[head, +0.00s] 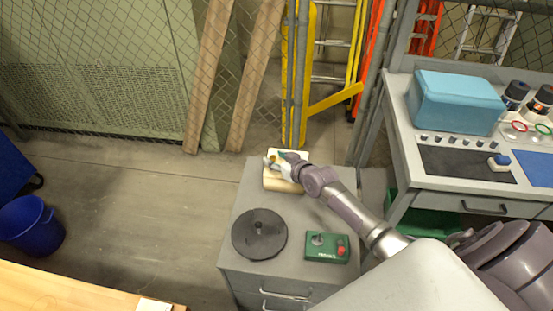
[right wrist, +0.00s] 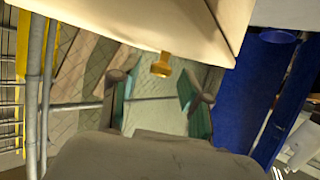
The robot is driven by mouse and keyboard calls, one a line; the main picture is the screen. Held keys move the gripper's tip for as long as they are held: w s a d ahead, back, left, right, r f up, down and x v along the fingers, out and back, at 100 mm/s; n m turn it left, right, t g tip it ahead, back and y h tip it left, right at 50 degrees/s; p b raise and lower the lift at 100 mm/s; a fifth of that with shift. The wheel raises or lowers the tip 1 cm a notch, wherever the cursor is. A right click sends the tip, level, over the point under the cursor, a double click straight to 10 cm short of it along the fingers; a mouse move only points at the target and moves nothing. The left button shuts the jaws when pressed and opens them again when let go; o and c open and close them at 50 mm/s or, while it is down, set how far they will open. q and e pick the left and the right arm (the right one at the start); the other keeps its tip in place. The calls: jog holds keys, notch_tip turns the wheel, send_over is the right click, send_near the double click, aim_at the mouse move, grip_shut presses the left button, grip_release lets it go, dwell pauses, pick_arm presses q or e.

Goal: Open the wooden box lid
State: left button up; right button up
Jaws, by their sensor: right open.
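The pale wooden box (head: 283,184) stands at the back of the grey cabinet top in the head view. In the right wrist view the box (right wrist: 110,22) fills the top of the picture, with a small brass knob (right wrist: 161,68) sticking out from its edge. My right gripper (head: 277,160) is at the box and covers part of it. In the right wrist view its teal-padded fingers (right wrist: 156,88) are spread apart, with the knob between and just beyond the tips and nothing gripped. Whether the lid is lifted at all I cannot tell. My left gripper is not in view.
On the same cabinet top (head: 300,220) are a black round disc with a knob (head: 259,234) and a green box with a red button (head: 327,247). A workbench with a blue case (head: 455,102) stands at the right. A mesh fence is behind the cabinet.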

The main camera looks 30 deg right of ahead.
jog(key=shift+c, duration=0.9)
grip_shut()
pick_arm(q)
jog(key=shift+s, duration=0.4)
